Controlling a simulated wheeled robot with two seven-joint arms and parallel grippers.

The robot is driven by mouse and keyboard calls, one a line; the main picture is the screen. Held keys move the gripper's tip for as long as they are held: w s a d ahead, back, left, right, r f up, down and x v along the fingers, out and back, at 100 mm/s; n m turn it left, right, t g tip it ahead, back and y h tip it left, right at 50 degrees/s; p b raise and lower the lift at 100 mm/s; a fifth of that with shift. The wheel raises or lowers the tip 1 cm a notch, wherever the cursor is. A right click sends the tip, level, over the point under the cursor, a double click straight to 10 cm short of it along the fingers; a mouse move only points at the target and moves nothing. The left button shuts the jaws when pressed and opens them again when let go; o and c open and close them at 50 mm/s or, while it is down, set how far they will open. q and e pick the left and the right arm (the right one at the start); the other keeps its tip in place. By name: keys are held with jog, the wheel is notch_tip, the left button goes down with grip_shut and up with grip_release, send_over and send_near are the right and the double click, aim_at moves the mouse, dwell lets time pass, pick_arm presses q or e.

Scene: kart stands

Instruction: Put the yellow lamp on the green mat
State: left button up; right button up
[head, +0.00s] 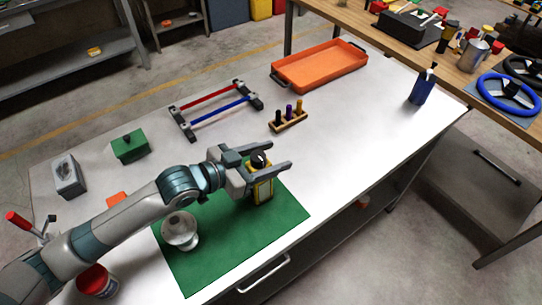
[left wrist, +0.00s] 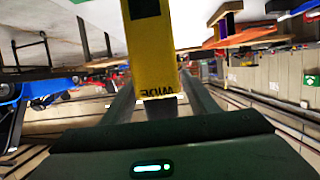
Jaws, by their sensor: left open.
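The yellow lamp (head: 264,190) has a black top and stands upright at the upper part of the green mat (head: 225,255). Its base appears to be on the mat, though the arm partly hides the area. My left gripper (head: 276,157) is open, with its two fingers around the upper part of the lamp. In the left wrist view the lamp's yellow body (left wrist: 152,50) rises between the fingers, with dark lettering near the palm. I cannot tell whether either finger touches it. My right gripper is not in view.
A white round dish-like object (head: 180,230) stands on the mat's left part. A red can (head: 96,281), a green box (head: 130,147), a rack with red and blue bars (head: 215,108), a small wooden holder (head: 288,121) and an orange tray (head: 320,66) surround it.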

pick_arm(q)
jog(key=b+v, duration=0.2)
jog(key=v, duration=0.8)
jog(key=shift+s+a+b, duration=0.15)
jog(key=shift+a+b, duration=0.1)
jog(key=shift+b, duration=0.15)
jog(key=shift+s+a+r, duration=0.35)
jog(key=shift+s+a, duration=0.05)
jog(key=shift+a, duration=0.1)
dwell(0.3)
